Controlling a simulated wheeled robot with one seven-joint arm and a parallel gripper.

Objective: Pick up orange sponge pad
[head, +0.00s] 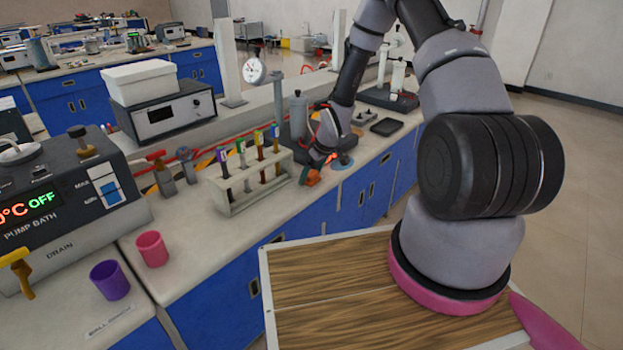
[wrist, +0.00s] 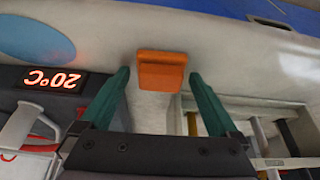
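The orange sponge pad (wrist: 161,71) lies on the light bench top. In the wrist view it sits centred between the tips of my gripper (wrist: 159,76), with a gap on each side. My gripper's two green fingers are spread open and empty. In the head view the orange pad (head: 312,178) shows small at the bench's front edge, right of the tube rack. My gripper (head: 322,163) is close over it, partly hidden by my own arm.
A tube rack (head: 247,180) with several tubes stands close left of the pad; its frame (wrist: 262,103) shows at right in the wrist view. A blue disc (wrist: 34,40) lies on the other side. A display reading 20°C (wrist: 50,80) is near my left finger. Two cups (head: 151,249) stand farther left.

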